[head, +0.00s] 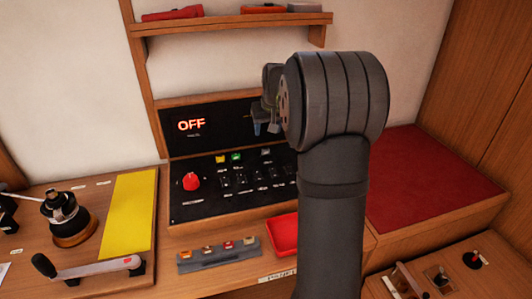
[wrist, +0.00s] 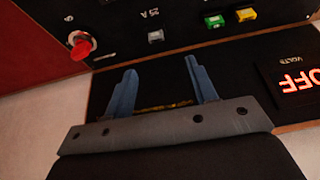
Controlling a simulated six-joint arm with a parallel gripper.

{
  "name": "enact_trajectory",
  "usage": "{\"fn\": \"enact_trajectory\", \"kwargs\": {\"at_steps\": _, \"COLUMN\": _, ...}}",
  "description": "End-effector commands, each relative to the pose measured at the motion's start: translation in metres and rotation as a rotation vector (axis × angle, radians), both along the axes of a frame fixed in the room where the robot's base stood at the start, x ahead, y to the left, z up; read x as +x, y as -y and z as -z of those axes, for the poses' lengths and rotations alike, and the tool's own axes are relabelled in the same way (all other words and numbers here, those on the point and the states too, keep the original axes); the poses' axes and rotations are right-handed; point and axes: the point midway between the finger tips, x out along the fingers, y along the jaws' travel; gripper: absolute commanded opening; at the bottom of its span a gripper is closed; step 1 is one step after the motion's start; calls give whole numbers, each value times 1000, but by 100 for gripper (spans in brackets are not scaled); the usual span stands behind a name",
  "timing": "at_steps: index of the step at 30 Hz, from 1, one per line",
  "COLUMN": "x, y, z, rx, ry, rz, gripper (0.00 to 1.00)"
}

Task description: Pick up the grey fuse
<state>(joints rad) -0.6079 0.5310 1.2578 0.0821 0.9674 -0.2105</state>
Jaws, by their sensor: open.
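The grey fuse (head: 266,152) sits in the upper row of the black panel, right of a green fuse (head: 236,157) and a yellow fuse (head: 221,159). In the wrist view the grey fuse (wrist: 155,36) is beside a "25 A" label, beyond my fingertips. My gripper (head: 265,128) is in front of the panel, above the grey fuse in the head view. In the wrist view its two blue fingers (wrist: 160,70) are spread, with nothing between them. My arm hides the panel's right part in the head view.
A red knob (head: 190,181) and several switches are on the panel, below a lit "OFF" display (head: 191,125). A grey rack (head: 218,255) with several coloured pieces and a red tray (head: 284,235) stand in front. A shelf (head: 230,24) is above; a crank handle (head: 95,267) is left.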

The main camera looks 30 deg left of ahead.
Motion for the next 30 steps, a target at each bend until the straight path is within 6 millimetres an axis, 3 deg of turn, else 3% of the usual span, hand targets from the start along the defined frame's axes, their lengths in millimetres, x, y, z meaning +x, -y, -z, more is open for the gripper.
{"fn": "enact_trajectory", "kwargs": {"at_steps": 3, "x": 7, "y": -7, "z": 26, "rx": -2, "ry": -3, "rz": 0, "gripper": 52}}
{"fn": "enact_trajectory", "kwargs": {"at_steps": 9, "x": 17, "y": -16, "z": 58, "rx": -1, "ry": -1, "rz": 0, "gripper": 52}}
{"fn": "enact_trajectory", "kwargs": {"at_steps": 30, "x": 42, "y": -30, "z": 113, "rx": -1, "ry": 1, "rz": 0, "gripper": 52}}
